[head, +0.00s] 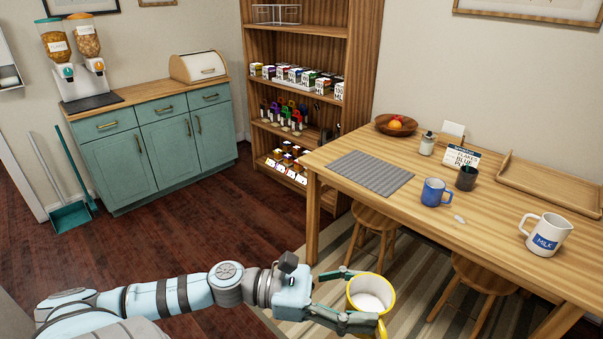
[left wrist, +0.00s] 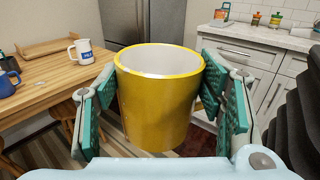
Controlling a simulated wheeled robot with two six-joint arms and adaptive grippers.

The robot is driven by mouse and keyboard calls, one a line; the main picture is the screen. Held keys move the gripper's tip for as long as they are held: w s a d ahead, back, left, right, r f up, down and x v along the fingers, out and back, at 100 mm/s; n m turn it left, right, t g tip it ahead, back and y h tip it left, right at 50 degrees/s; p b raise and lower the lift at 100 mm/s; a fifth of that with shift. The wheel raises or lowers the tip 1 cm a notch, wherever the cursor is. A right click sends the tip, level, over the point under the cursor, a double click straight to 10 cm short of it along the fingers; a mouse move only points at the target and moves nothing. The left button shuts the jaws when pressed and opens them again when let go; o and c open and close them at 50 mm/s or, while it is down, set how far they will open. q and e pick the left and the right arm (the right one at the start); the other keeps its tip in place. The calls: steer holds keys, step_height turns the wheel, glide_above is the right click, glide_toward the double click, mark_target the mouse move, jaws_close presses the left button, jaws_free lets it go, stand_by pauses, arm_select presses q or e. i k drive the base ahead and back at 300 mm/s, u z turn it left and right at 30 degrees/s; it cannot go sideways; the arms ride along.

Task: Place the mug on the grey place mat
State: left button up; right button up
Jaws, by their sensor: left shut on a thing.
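A yellow mug (head: 369,295) with a white inside is held upright by my left gripper (head: 352,298), in front of the table's near edge and over the striped rug. In the left wrist view the mug (left wrist: 160,105) sits between the two green-padded fingers, which are shut on its sides. The grey place mat (head: 371,174) lies flat and bare on the left part of the wooden table (head: 410,205), beyond and above the gripper in the head view. My right gripper is not in view.
On the table, a blue mug (head: 434,192) stands right of the mat, with a dark cup (head: 466,178), a milk jug (head: 545,234), a wooden tray (head: 553,184) and a fruit bowl (head: 396,125). Stools (head: 375,222) stand under the table's near edge.

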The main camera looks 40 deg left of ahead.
mark_target(353, 171)
steer(key=z, duration=0.25)
steer(key=k, duration=0.25)
steer(key=u, duration=1.5)
steer(key=i, duration=1.1)
steer(key=z, duration=0.35)
steer(key=i, duration=1.15)
steer(key=z, duration=0.85)
